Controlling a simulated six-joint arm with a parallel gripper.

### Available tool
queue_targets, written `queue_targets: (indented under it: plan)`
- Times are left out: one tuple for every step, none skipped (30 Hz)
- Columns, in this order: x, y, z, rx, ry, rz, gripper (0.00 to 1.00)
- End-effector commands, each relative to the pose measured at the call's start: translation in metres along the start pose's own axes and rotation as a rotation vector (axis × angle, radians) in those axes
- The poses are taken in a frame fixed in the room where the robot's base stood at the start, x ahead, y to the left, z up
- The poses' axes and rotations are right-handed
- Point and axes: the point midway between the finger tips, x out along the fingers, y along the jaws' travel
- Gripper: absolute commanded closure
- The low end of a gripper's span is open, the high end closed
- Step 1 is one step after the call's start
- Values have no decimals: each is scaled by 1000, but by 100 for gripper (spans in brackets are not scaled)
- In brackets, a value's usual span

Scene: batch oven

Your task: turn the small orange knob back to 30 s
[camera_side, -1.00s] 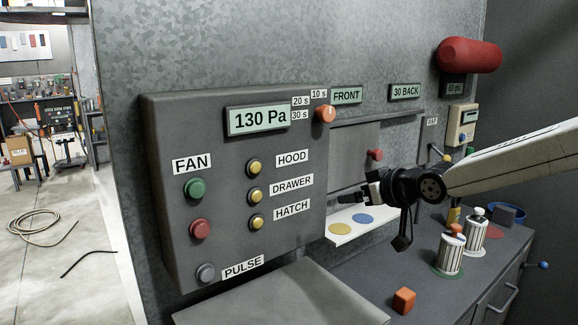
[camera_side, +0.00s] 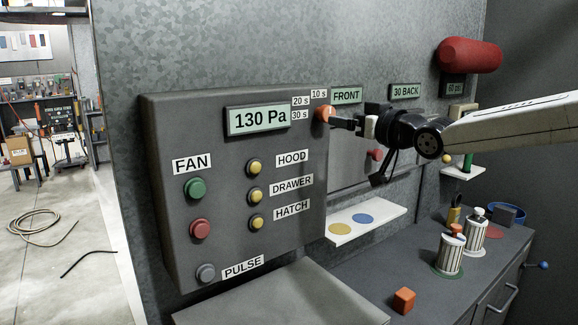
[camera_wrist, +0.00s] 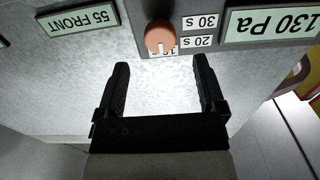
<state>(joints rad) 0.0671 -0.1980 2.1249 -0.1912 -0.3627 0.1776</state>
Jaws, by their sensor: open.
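The small orange knob (camera_side: 325,113) is on the upper right of the grey control panel (camera_side: 225,165), beside labels for 10 s, 20 s and 30 s. It also shows in the wrist view (camera_wrist: 159,35), which is upside down. There its white mark points toward the 10 s label, which the knob partly hides. My gripper (camera_wrist: 160,65) is open and empty, with the knob ahead of it, between the lines of the two fingers. In the side view my gripper (camera_side: 338,122) is just right of the knob; contact cannot be told.
The 130 Pa display (camera_side: 258,120) is left of the knob, and the FRONT display (camera_side: 346,95) is close on its right. Yellow buttons sit lower on the panel. A white shelf (camera_side: 385,228) with coloured discs, striped canisters and an orange cube (camera_side: 404,300) are below.

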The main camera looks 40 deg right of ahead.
Motion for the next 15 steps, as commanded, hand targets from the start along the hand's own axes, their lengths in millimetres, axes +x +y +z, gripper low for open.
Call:
queue_targets:
  plan:
    - [5,0,1,0,-2,-1,12]
    - [8,0,1,1,-1,-1,12]
    - [12,0,1,1,-2,0,12]
    - [15,0,1,1,-2,0,12]
    - [18,0,1,2,-1,0,12]
    - [23,0,1,2,-2,0,12]
    - [26,0,1,2,-2,0,12]
    - [29,0,1,2,-1,0,12]
    - [33,0,1,2,-2,0,12]
    - [36,0,1,2,-2,0,12]
    - [38,0,1,1,-1,0,12]
    - [42,0,1,1,-1,0,12]
    - [44,0,1,1,-2,-1,12]
    - [46,0,1,1,-1,-1,12]
    - [49,0,0,0,-1,-1,12]
